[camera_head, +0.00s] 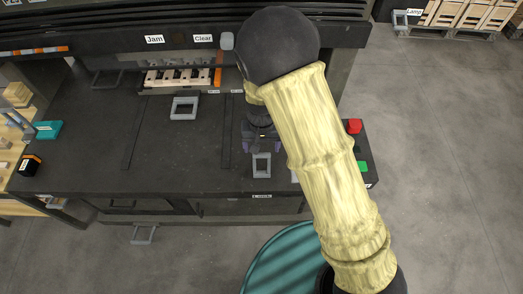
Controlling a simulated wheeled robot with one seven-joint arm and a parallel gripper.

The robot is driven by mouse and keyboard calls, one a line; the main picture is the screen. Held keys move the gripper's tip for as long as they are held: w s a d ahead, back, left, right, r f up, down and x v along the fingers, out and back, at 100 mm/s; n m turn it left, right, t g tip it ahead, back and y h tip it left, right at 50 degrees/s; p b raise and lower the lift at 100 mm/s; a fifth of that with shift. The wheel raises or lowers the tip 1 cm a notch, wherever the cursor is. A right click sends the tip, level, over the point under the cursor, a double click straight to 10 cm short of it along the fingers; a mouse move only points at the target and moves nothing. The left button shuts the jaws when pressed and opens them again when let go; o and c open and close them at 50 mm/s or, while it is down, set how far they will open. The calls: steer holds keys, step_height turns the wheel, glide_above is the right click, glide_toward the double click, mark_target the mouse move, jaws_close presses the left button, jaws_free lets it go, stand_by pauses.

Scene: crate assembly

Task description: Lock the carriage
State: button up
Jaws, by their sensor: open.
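A dark workbench (180,150) fills the middle of the head view. A grey U-shaped handle (262,165) stands near its front edge, above a small label (262,196) that seems to read "Lock". My gripper (262,148) is open and points down just behind this handle; I cannot tell whether it touches it. My arm in its yellowish sleeve hides the area to the right. Another grey handle (184,107) is on the bench further back and left. Behind it is a row of pale wooden pieces (178,77) with an orange bar. Which part is the carriage is not clear.
A red button (354,126) and a green button (362,167) are right of my arm. "Jam" (154,39) and "Clear" (203,38) labels are at the back. A teal object (48,130) and a black-orange box (30,165) lie at left. The bench's left middle is clear.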

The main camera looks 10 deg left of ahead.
mark_target(262, 154)
steer(key=shift+f, duration=1.85)
steer(key=shift+c, duration=0.3)
steer(key=c, duration=1.3)
steer(key=shift+w, duration=0.1)
